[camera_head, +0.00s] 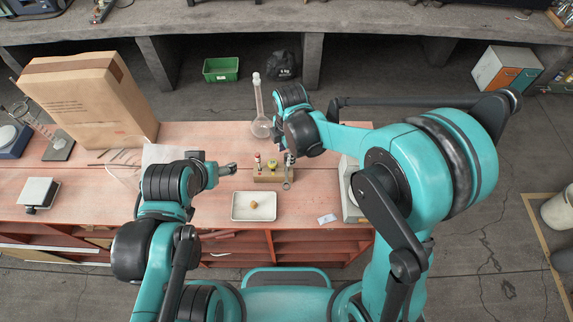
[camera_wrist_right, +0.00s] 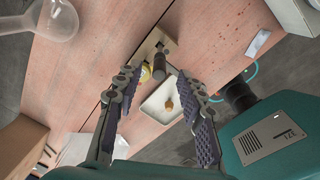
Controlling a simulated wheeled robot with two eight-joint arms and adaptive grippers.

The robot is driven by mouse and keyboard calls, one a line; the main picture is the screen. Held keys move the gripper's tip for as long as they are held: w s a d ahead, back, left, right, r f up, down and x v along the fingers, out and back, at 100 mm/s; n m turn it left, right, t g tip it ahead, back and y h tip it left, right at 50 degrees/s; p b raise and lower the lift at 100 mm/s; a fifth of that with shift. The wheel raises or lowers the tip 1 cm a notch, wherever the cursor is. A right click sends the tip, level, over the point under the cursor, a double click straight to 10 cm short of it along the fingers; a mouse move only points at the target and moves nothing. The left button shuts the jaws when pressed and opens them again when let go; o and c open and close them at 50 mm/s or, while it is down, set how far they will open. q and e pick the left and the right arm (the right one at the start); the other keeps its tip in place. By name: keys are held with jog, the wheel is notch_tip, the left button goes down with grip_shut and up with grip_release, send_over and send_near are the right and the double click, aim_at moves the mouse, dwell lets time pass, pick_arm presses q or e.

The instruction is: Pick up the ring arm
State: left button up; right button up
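What looks like the ring arm (camera_head: 287,184) is a grey metal piece with a small ring at its near end, at the right end of a wooden block (camera_head: 268,178) in the head view. In the right wrist view a dark cylindrical piece (camera_wrist_right: 159,66), probably part of it, stands by the block (camera_wrist_right: 164,44). My right gripper (camera_wrist_right: 157,77) is open, its two fingers apart on either side of that piece, with no clear contact. In the head view my right gripper (camera_head: 284,157) is just above the block's right end. My left gripper (camera_head: 231,169) is left of the block; its finger gap is unclear.
A white tray (camera_head: 238,213) with a brown lump (camera_head: 263,204) lies in front of the block. A glass flask (camera_head: 261,128) stands behind it. The block also holds a red-capped vial (camera_head: 257,160) and a yellow-green item (camera_head: 272,165). A large cardboard package (camera_head: 90,100) stands at left.

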jog(key=f, duration=0.3)
jog(key=shift+w+f, duration=0.1)
jog(key=shift+w, duration=0.15)
grip_shut()
notch_tip(320, 180, up, 25)
jog(key=p, duration=1.6)
